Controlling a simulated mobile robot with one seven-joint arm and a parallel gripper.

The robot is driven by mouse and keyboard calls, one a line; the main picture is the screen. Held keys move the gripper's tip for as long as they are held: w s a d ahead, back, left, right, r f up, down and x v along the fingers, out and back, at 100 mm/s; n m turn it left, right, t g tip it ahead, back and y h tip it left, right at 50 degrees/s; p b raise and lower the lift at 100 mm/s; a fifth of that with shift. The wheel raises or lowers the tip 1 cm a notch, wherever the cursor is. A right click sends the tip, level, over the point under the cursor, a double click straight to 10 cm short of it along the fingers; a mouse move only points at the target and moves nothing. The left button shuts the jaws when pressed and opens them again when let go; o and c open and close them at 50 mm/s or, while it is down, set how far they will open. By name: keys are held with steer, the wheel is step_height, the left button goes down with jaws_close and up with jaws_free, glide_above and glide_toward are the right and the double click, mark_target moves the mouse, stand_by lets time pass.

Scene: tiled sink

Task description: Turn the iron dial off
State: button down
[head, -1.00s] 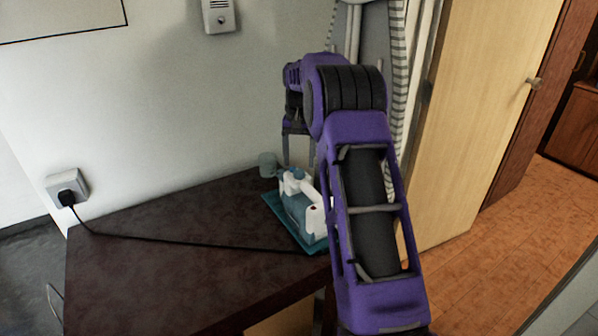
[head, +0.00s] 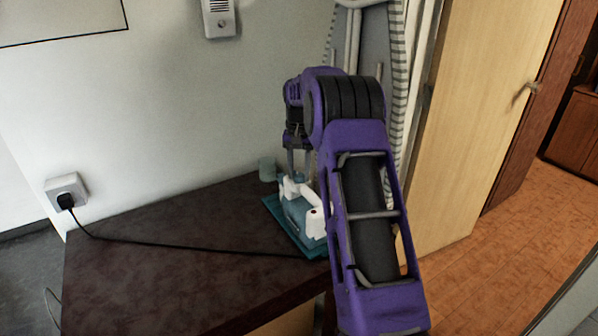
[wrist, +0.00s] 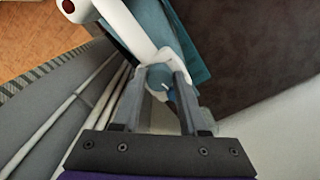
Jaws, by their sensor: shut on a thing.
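The white and teal iron (head: 315,222) rests on a teal mat (head: 280,219) at the back right of the dark table. Its white handle (wrist: 127,24) shows in the wrist view. The round grey dial (wrist: 158,78) with a white mark sits between my two fingertips. My gripper (wrist: 158,76) is shut on the dial, with one finger on each side. In the head view my gripper (head: 298,168) reaches down from above onto the far end of the iron. The fingertip contact is hidden there, and I cannot tell the dial's setting.
A pale grey-green cup (head: 267,169) stands close behind the iron. A black cord (head: 180,244) runs across the table to a wall plug (head: 66,200). The table's left part (head: 150,275) is otherwise clear. A striped ironing board (head: 370,40) stands behind my arm.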

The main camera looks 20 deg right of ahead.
steer(key=shift+r+n+p, duration=0.1)
steer(key=shift+n+p, duration=0.3)
steer(key=n+p, duration=0.2)
steer(key=shift+r+n, duration=0.1)
steer(key=shift+n, duration=0.3)
steer(key=n+p, duration=0.3)
steer(key=n, duration=0.3)
steer(key=shift+d+p, duration=0.15)
steer(key=shift+p, duration=0.2)
steer(key=n+p, duration=0.1)
steer(key=n, duration=0.4)
steer(key=shift+w+n+p, duration=0.1)
steer(key=shift+n+p, duration=0.3)
steer(key=n+p, duration=0.1)
steer(key=n, duration=0.3)
steer(key=shift+n, duration=0.3)
steer(key=shift+c, duration=2.2)
jaws_free()
steer(key=shift+f, duration=0.2)
